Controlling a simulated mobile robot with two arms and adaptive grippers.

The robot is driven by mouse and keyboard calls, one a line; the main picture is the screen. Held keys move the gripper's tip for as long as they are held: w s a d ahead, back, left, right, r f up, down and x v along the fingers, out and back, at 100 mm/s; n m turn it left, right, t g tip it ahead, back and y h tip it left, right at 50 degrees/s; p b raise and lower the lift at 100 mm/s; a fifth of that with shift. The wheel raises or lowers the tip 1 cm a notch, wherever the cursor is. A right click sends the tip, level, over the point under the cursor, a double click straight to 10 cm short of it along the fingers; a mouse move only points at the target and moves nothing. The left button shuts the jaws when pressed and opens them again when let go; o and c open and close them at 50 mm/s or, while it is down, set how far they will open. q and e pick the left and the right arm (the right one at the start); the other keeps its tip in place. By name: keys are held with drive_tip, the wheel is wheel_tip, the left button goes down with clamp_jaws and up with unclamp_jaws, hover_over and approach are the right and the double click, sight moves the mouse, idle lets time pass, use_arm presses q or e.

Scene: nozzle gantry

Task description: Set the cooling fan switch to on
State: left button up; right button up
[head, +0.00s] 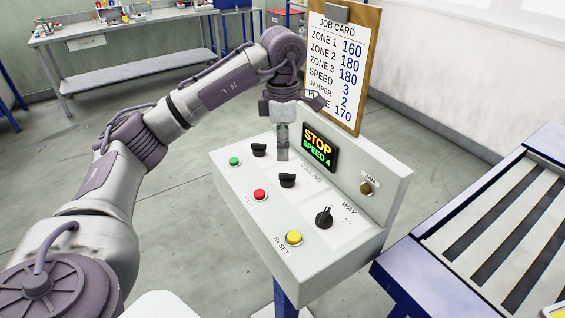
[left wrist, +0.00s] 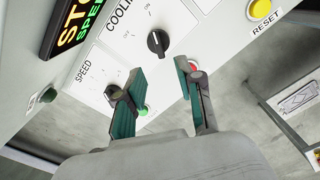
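The cooling fan switch is a black rotary knob (head: 287,181) in the middle of the sloped control panel (head: 330,262). It also shows as a black knob (left wrist: 158,42) in the left wrist view, under the partly cut-off word COOLING. An OFF label lies to its left there; I cannot read its setting surely. My left gripper (head: 282,156) hangs above the panel, just behind the knob in the head view. In the left wrist view its two teal fingers (left wrist: 159,72) are apart with nothing held, short of the knob. My right gripper is out of view.
The speed knob (head: 259,150), green button (head: 234,161), red button (head: 260,195), yellow reset button (head: 293,238) and another black knob (head: 324,217) sit close by. The display (head: 320,148) reads STOP, SPEED 4. A job card (head: 337,65) stands behind; a blue-framed conveyor (head: 490,230) is right.

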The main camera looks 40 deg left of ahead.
use_arm(q)
drive_tip(key=shift+r, duration=2.35)
drive_tip(key=shift+f, duration=0.1)
